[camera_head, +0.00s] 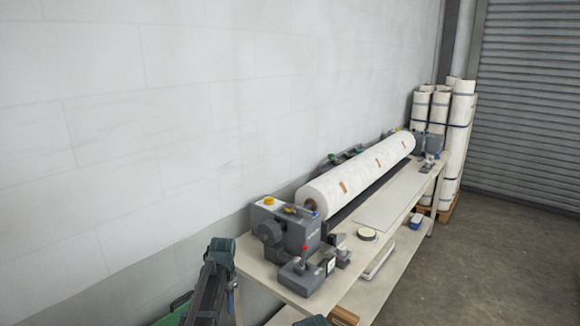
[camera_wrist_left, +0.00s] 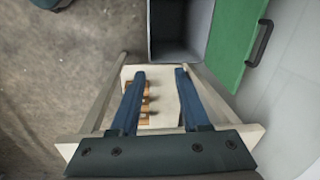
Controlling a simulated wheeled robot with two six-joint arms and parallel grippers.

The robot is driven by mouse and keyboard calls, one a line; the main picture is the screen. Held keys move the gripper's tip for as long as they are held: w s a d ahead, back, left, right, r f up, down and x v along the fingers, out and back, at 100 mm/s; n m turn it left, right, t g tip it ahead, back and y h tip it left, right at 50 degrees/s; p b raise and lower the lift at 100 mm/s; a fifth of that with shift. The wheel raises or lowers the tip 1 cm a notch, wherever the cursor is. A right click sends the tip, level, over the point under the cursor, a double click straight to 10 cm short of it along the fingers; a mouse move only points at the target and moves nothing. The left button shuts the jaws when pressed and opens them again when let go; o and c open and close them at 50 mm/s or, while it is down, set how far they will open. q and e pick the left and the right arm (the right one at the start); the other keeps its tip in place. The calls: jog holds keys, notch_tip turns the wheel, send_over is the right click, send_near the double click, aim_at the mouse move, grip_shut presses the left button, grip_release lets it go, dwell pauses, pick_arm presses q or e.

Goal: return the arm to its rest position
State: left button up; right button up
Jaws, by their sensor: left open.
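My left arm (camera_head: 208,285) comes in at the bottom left of the head view, beside the near left end of the press table (camera_head: 285,285). In the left wrist view my left gripper (camera_wrist_left: 160,72) is open, its two dark blue fingers apart with nothing held between them. Below the fingers is a pale wooden stand (camera_wrist_left: 163,105) with small orange-brown pieces (camera_wrist_left: 148,100) on it. I cannot tell how far the fingers are above it.
The press with its long white roll (camera_head: 355,176) stands on the table along the wall. Wrapped white rolls (camera_head: 460,135) stand at the back. An open grey box (camera_wrist_left: 180,35) with a green panel (camera_wrist_left: 236,42) is near my left gripper. The floor (camera_head: 490,255) at right is clear.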

pick_arm(q)
jog(key=s+d, duration=0.5)
jog(key=s, duration=0.4)
jog(key=s+d+n, duration=0.1)
jog(key=s+d, duration=0.4)
jog(key=s, duration=0.4)
jog(key=s+d+n, duration=0.1)
jog(key=s+d, duration=0.4)
jog(key=s, duration=0.5)
jog(key=shift+d+g, duration=0.35)
jog(key=shift+g, duration=0.05)
